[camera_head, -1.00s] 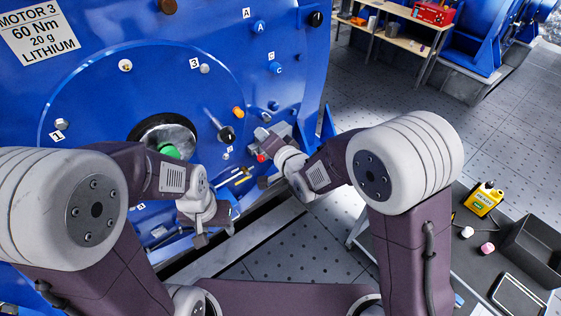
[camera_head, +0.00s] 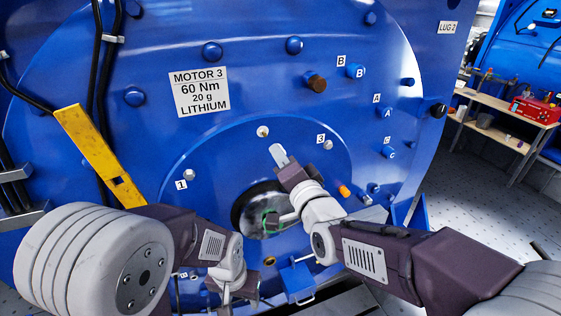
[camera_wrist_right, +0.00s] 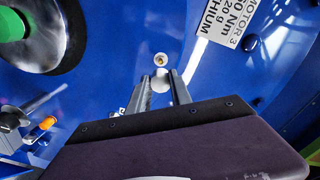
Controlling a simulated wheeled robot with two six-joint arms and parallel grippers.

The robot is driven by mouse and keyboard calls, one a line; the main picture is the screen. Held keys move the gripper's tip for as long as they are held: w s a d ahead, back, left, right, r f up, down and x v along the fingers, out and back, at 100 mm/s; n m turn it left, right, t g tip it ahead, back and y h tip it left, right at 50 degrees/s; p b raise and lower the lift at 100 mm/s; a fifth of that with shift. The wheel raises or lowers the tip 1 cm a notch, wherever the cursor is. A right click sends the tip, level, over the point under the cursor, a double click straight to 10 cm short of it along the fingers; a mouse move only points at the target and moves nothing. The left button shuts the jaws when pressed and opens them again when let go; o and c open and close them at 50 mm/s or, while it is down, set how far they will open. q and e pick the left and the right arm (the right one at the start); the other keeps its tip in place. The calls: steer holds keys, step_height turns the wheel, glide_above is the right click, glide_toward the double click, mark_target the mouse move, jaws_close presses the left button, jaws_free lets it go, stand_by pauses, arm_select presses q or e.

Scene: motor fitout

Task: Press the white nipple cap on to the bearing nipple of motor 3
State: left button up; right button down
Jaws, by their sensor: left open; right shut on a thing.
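The blue face of motor 3 (camera_head: 130,60) fills most of the head view, with its label plate (camera_head: 201,92). A small round nipple (camera_head: 262,131) sits on the face above the hub, and shows brass-centred in the right wrist view (camera_wrist_right: 160,58). My right gripper (camera_head: 279,155) is just below it in the head view. In the right wrist view its fingers are shut on the white nipple cap (camera_wrist_right: 161,82), which appears close below the nipple and apart from it in the picture. The exact gap in depth is unclear. My left gripper (camera_head: 226,299) is open, low before the motor.
The dark hub ring (camera_head: 240,208) with a green shaft end lies behind my right wrist. A yellow bar (camera_head: 90,148) and black cables stand at left. A shelf with a red box (camera_head: 535,110) is far right.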

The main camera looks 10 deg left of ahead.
steer(key=shift+x, duration=2.95)
steer(key=shift+s+a, duration=0.1)
steer(key=shift+a, duration=0.05)
steer(key=shift+b, duration=0.5)
